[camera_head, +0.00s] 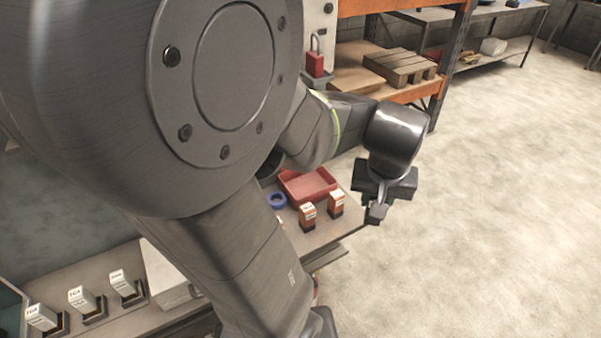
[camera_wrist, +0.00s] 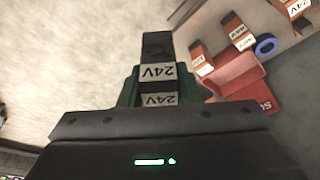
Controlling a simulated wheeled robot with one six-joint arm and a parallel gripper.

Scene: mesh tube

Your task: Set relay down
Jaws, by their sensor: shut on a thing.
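My gripper (camera_head: 377,200) hangs in the air to the right of the bench, above the concrete floor. In the wrist view my gripper (camera_wrist: 158,88) is shut on a relay (camera_wrist: 157,73). The relay is dark with white labels reading 24V, seen upside down, and its dark end points away from my palm. Its sides are partly hidden by the fingers. In the head view the held relay is small and dark below the fingers, hard to tell from them.
On the bench stand orange relays (camera_head: 336,204), a red tray (camera_head: 308,187) and a blue ring (camera_head: 278,200). Labelled pale relays (camera_head: 80,300) sit in dark bases at lower left. Open floor lies right.

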